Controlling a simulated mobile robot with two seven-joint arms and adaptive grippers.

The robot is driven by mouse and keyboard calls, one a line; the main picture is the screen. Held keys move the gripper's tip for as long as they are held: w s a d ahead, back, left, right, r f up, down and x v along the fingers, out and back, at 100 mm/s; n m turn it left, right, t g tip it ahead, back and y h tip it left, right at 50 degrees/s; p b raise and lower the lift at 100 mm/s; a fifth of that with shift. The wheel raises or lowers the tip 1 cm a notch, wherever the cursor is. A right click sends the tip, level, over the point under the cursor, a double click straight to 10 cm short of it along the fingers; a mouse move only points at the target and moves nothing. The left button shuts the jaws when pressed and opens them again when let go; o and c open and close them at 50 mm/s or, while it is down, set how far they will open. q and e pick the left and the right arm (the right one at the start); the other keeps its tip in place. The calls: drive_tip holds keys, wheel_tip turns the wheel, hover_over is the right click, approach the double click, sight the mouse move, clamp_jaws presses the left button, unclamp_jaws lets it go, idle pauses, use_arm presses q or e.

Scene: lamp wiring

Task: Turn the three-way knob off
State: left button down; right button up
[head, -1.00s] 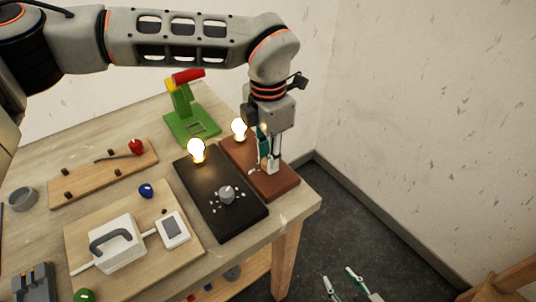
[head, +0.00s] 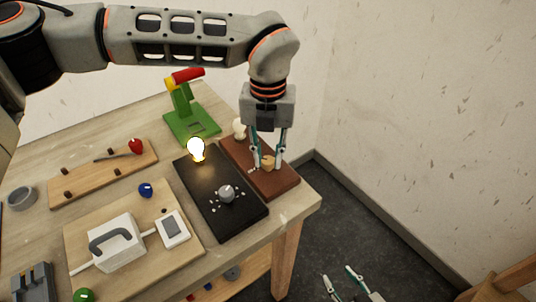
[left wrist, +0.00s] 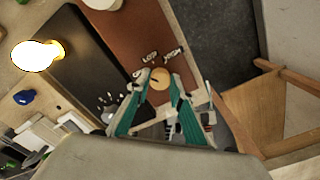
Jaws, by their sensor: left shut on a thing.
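A wooden knob (head: 267,162) sits on the brown board (head: 288,187), with raised white lettering beside it in the left wrist view. My left gripper (head: 267,165) points down over this board, its fingers on either side of the knob; the left wrist view shows the knob (left wrist: 160,79) between the fingertips. The bulb (head: 239,128) on the brown board is unlit. The black board (head: 234,228) beside it carries a grey knob (head: 226,194) with several white marks around it and a lit bulb (head: 196,149). My right gripper (head: 345,282) is open and empty, low over the floor.
A green stand (head: 190,122) with a red top is at the back. A board with a white handled block (head: 115,243) lies left of the black board. The table's right edge is close to the brown board, with open floor beyond.

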sight(268, 159)
use_arm(q)
drive_tip(key=shift+r+n, duration=0.1)
drive_tip(key=shift+n, duration=1.8)
drive_tip(key=c, duration=1.8)
unclamp_jaws()
wheel_tip(268, 159, up, 12)
